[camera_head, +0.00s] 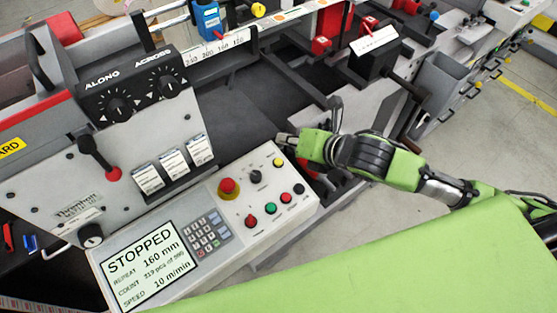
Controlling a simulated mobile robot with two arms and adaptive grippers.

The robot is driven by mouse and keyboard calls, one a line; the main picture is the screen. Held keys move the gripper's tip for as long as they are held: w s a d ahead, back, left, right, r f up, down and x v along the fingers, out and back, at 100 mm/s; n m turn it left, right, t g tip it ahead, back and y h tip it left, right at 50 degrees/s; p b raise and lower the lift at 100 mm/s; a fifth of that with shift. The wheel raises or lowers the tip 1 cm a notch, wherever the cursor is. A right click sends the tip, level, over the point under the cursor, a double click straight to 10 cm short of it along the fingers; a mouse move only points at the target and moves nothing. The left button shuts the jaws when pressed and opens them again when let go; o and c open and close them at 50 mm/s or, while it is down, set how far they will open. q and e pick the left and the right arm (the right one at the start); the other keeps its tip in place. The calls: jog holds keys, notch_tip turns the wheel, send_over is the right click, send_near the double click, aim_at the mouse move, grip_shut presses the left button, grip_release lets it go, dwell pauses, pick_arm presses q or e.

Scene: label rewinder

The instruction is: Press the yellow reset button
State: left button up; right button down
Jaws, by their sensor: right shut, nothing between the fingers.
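The small yellow reset button (278,162) sits at the upper right corner of the sloped light-grey control panel (228,222). It is uncovered and in plain sight. My right gripper (287,138) comes in from the right on a green and black arm. Its fingers are shut and empty, just above the yellow button in the picture; a gap shows between them, but the height over the panel is hard to tell. The panel's screen (147,264) reads STOPPED. My left gripper is not in view.
A red mushroom button (228,187) on a yellow ring, a black knob (256,177), and a row of red, green and black buttons share the panel. A keypad (206,233) lies left of them. A red-tipped lever (113,174) stands left. Dark machine bed lies behind.

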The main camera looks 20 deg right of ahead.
jog(key=shift+f, duration=0.15)
jog(key=b, duration=0.8)
send_over(278, 162)
jog(key=s, duration=0.2)
jog(key=f, duration=0.4)
jog(key=d+f, duration=0.1)
jog(key=f, duration=0.1)
jog(key=shift+w+f, duration=0.25)
jog(key=shift+f, duration=0.05)
jog(key=shift+w+a+f, duration=0.1)
jog(key=shift+w+f, duration=0.1)
jog(key=shift+f, duration=0.7)
jog(key=shift+f, duration=0.15)
jog(key=shift+f, duration=0.3)
jog(key=shift+w+f+b, duration=0.1)
jog(key=shift+f+b, duration=0.2)
jog(key=shift+f, duration=0.2)
jog(key=shift+r, duration=0.1)
jog(key=shift+r+p, duration=0.85)
jog(key=shift+p, duration=0.25)
